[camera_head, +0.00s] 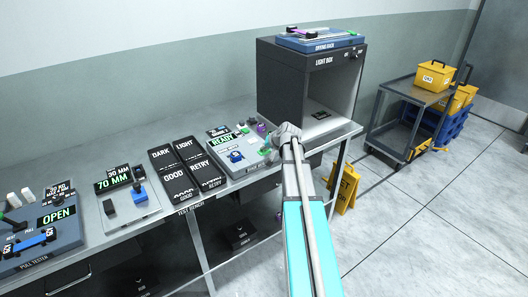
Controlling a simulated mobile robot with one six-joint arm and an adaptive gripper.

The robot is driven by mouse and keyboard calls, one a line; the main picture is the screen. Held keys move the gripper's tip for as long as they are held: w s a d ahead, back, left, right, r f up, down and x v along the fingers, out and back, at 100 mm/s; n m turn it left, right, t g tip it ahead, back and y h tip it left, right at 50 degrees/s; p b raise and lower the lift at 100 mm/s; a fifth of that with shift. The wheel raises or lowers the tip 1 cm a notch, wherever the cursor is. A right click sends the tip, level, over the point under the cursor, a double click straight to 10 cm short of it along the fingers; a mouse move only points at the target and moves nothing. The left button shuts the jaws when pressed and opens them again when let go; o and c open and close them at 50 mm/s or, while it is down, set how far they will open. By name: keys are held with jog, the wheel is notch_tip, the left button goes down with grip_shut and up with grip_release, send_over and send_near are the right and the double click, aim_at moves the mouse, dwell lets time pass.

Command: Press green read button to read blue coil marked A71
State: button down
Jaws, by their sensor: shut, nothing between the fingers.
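The reader (237,170) is a pale box on the bench with a lit display (222,139) that reads READY in green. A small blue coil (235,156) sits on its top; any A71 mark is too small to read. A green spot, which looks like the read button (265,150), shows at the reader's right edge, partly hidden by my gripper. My gripper (273,154) is at that right edge, close to the green spot. It is shut and empty. I cannot tell whether it touches the button.
Left of the reader are black trays marked DARK, LIGHT, GOOD and RETRY (178,172), a 70 MM gauge (128,205) and a pull tester (40,245). The light box (268,85) stands behind my gripper. A yellow floor sign (344,188) and a cart (402,118) are to the right.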

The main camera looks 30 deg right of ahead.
jog(key=shift+f, duration=0.2)
jog(key=shift+r, duration=0.1)
dwell(0.5)
jog(key=shift+r+p, duration=0.75)
jog(key=shift+r, duration=0.05)
jog(key=shift+r, duration=0.1)
jog(key=shift+r+p, duration=2.4)
jog(key=shift+p, duration=0.1)
jog(key=s+a+f+n+g+y, duration=0.15)
jog(key=s+a, duration=0.25)
jog(key=a, duration=0.6)
jog(key=s+a+f+n+g+h, duration=0.1)
jog(key=s+a+f+n+g, duration=0.15)
jog(key=a, duration=0.65)
jog(key=s+a+f+n+g+h, duration=0.1)
jog(key=s+a+n+g, duration=0.2)
jog(key=s+a, duration=1.2)
jog(key=shift+s+f+g+h, duration=0.3)
jog(key=shift+f+g+h, duration=0.05)
jog(key=shift+g, duration=0.75)
